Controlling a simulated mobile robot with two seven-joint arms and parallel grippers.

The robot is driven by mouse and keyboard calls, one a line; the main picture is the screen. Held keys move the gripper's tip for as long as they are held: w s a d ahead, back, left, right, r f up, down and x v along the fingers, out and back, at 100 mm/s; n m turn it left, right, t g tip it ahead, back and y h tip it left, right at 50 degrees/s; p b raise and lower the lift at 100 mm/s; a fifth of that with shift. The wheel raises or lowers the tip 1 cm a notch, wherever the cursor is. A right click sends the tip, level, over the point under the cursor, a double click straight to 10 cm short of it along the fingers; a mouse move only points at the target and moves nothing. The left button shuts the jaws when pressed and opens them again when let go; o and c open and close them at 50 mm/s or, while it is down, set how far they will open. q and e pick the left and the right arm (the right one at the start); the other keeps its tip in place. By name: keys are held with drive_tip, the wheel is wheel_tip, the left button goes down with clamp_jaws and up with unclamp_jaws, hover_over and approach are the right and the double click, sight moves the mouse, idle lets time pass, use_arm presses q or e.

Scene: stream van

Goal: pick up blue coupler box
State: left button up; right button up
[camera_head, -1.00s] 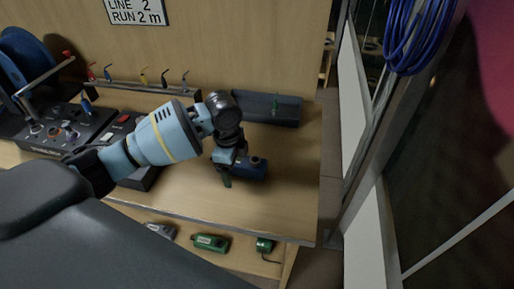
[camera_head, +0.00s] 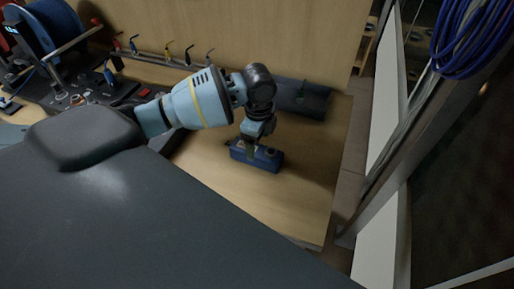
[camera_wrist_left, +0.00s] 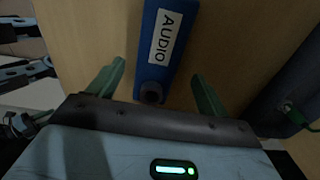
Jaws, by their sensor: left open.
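The blue coupler box (camera_head: 269,163) lies on the wooden bench top, right under my left gripper (camera_head: 256,146). In the left wrist view the blue box (camera_wrist_left: 149,52) carries a white AUDIO label and a dark round fitting at its near end. My left gripper (camera_wrist_left: 158,70) is open, with one green finger to each side of the box and a gap on both sides. Whether the fingertips reach down beside the box cannot be told. Part of the box is hidden behind the gripper in the head view. My right gripper is not in view.
A dark tray (camera_head: 302,98) stands at the back right of the bench top (camera_head: 290,205). A rack with several coloured-handled hooks (camera_head: 167,50) runs along the back wall. A control panel and blue reel (camera_head: 55,25) are at left. Blue cable (camera_head: 470,40) hangs at right.

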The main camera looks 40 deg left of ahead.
sight(256, 149)
use_arm(q)
drive_tip(key=f, duration=0.5)
drive_tip(key=shift+s+a, duration=0.2)
drive_tip(key=shift+a, duration=0.05)
drive_tip(key=shift+r, duration=0.1)
drive_tip(key=c, duration=1.2)
